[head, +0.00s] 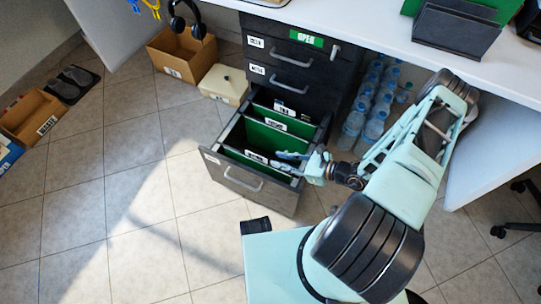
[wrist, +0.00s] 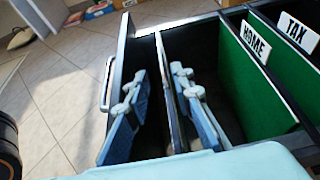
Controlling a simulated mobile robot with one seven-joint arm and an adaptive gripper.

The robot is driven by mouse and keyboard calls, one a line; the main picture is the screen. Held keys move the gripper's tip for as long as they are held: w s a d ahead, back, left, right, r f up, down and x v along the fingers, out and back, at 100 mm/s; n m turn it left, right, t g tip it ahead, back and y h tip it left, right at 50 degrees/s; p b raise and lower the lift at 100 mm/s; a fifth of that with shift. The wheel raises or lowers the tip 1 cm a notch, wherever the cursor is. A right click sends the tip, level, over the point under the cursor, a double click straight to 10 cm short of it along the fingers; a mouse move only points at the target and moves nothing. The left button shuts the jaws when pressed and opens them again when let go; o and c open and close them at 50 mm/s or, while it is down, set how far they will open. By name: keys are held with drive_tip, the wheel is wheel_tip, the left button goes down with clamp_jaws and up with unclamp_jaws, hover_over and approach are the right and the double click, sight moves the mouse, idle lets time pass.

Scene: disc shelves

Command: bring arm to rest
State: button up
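My gripper (head: 292,156) reaches into the pulled-out bottom drawer (head: 243,178) of a dark cabinet, at the drawer's right front part. In the wrist view my gripper (wrist: 160,82) has its two light-blue fingers apart, one on each side of a thin dark upright divider (wrist: 164,58). The fingers do not look closed on it; contact with the right finger cannot be told. The lower ends of the fingers are partly hidden. My arm stretches from the bottom centre over the floor to the drawer.
Green dividers labelled HOME (wrist: 255,42) and TAX (wrist: 299,32) stand farther back in the drawer. Several water bottles (head: 376,122) stand right of the cabinet under the white desk (head: 390,35). Cardboard boxes (head: 182,58) and a cream box (head: 224,84) stand left.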

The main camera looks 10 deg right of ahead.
drive_tip(key=shift+s+d+r, duration=0.2)
drive_tip(key=shift+s+d, duration=0.05)
drive_tip(key=shift+d, duration=0.1)
drive_tip(key=shift+w, duration=0.1)
idle(0.3)
